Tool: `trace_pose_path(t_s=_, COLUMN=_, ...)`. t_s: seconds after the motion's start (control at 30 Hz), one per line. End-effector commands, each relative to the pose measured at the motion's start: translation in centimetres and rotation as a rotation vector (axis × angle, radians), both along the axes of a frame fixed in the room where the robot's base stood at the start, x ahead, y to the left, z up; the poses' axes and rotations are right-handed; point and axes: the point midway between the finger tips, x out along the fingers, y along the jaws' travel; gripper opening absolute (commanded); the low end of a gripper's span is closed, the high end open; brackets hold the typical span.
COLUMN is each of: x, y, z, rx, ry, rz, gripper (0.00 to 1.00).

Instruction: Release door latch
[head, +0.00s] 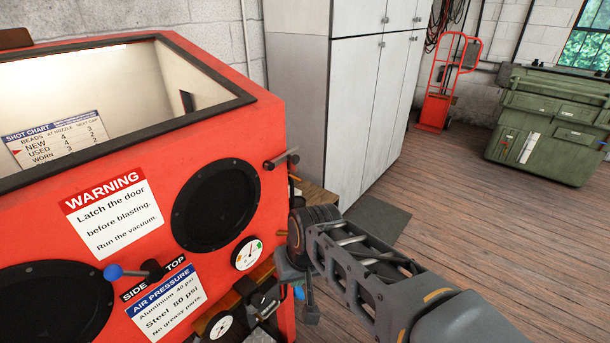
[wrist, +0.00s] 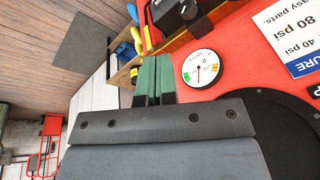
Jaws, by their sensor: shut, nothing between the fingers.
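The fingertips are hard to make out there. The handle cannot be made out in the wrist view.
A pressure gauge (head: 247,253) and a round black glove port (head: 214,204) are on the cabinet front. A blue-knobbed lever (head: 113,271) sits by the "SIDE / TOP" label. A wooden box with coloured tool handles (wrist: 123,75) lies beside the fingers. Open floor lies right.

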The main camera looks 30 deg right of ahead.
Motion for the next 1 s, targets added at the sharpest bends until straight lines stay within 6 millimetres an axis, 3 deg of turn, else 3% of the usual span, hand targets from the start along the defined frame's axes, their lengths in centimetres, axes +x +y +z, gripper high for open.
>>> trace_pose_path(t_s=0.03, x=-0.1, y=0.4, z=-1.8, rx=0.081, ry=0.054, rz=-0.078, gripper=0.00)
trace_pose_path(t_s=0.2, x=1.0, y=3.1, z=-5.0, rx=0.550, ry=0.299, rz=-0.450, gripper=0.00)
trace_pose_path(t_s=0.37, x=5.4, y=3.5, z=-4.4, rx=1.112, ry=0.489, rz=-0.764, gripper=0.00)
trace_pose_path(t_s=0.47, x=8.7, y=1.1, z=-3.1, rx=1.464, ry=0.546, rz=-0.886, gripper=0.00)
trace_pose_path(t_s=0.63, x=12.2, y=-5.9, z=-1.2, rx=1.982, ry=0.543, rz=-0.953, gripper=0.00)
trace_pose_path(t_s=0.8, x=13.0, y=-12.4, z=-0.3, rx=2.324, ry=0.465, rz=-0.911, gripper=0.00)
trace_pose_path(t_s=1.0, x=12.7, y=-16.2, z=0.1, rx=2.500, ry=0.395, rz=-0.857, gripper=0.00)
